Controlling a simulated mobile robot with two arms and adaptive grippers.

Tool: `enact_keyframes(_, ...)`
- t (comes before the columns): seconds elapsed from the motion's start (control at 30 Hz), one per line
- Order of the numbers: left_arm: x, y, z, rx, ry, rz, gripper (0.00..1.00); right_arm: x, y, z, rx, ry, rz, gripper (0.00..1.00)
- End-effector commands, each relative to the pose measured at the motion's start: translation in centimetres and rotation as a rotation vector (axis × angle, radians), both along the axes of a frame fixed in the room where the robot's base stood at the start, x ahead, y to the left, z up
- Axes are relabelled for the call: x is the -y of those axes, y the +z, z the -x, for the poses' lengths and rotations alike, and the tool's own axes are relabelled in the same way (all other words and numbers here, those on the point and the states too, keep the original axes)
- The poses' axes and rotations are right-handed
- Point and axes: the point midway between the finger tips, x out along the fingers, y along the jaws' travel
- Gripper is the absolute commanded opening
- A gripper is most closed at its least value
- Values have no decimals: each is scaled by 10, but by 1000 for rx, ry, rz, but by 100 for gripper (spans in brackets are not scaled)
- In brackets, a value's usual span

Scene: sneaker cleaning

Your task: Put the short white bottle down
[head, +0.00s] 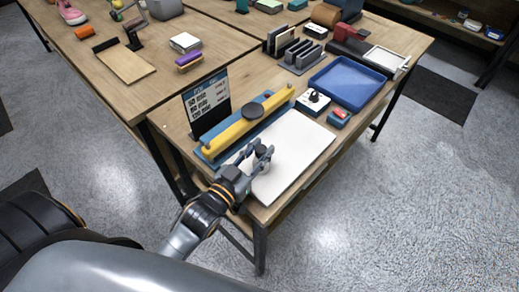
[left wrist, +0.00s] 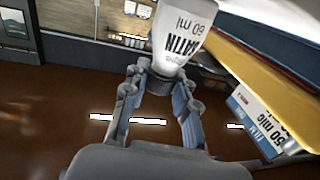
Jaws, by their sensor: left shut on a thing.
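The short white bottle (left wrist: 178,40) shows in the left wrist view, with dark lettering and a dark end between my fingers. My left gripper (left wrist: 162,80) is shut on it. In the head view my left gripper (head: 263,149) is over the left part of a white board (head: 300,150) at the table's near end. I cannot tell whether the bottle touches the board. My right gripper is in neither view.
A yellow bar (head: 225,130) on a blue base lies left of the board, with a dark sign (head: 208,100) behind it. A blue tray (head: 346,84) and small blue-based items (head: 339,117) lie beyond. The board's right part is clear.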

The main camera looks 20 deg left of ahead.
Motion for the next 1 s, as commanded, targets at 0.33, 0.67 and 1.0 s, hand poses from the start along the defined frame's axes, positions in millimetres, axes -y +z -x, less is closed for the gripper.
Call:
enact_keyframes(0.33,0,-3,0,-1,0,0,48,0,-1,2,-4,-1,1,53)
enact_keyframes(0.67,0,-1,0,0,0,0,50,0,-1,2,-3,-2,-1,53)
enact_keyframes(1.0,-9,-4,47,-7,0,-1,50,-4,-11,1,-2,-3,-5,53)
